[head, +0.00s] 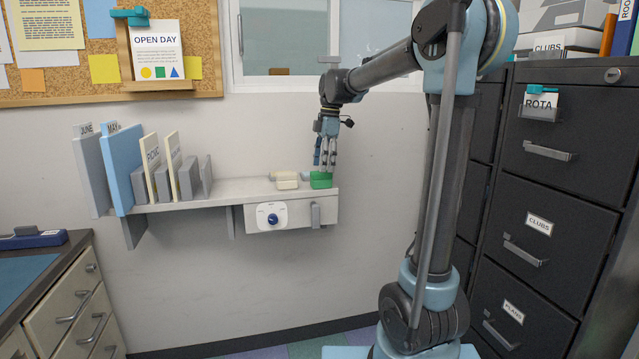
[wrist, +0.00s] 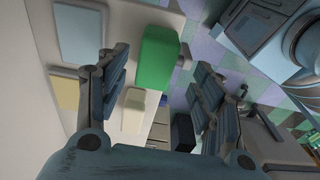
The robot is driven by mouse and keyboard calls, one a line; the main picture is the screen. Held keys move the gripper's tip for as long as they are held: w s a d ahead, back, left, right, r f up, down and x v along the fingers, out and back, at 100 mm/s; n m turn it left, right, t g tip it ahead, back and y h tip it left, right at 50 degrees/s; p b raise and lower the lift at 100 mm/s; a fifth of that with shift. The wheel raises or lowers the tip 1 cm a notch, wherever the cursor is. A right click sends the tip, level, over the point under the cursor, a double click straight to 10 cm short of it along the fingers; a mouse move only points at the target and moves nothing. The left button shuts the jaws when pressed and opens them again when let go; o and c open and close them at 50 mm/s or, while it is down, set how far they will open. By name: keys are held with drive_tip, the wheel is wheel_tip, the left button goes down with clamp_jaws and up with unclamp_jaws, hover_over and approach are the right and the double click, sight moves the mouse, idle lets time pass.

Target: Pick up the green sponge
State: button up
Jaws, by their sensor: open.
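The green sponge (head: 321,180) sits on the right end of the wall shelf in the head view. It also shows in the wrist view (wrist: 158,55) as a green block near the top middle. My gripper (head: 326,166) points down just above the sponge, its fingertips close to it. In the wrist view my gripper (wrist: 160,75) is open, with one finger on each side of the sponge. Nothing shows gripped. Whether the fingertips touch the sponge cannot be told.
A cream block-shaped item (head: 287,184) lies just left of the sponge. The shelf (head: 235,190) carries upright folders (head: 118,170) at its left. A white box with a blue knob (head: 270,217) hangs below. Dark filing cabinets (head: 545,190) stand at the right.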

sight(321, 176)
drive_tip(key=shift+a+f, duration=0.25)
drive_tip(key=shift+f, duration=1.05)
drive_tip(key=shift+a+f, duration=0.2)
drive_tip(key=shift+f, duration=1.1)
drive_tip(key=c, duration=1)
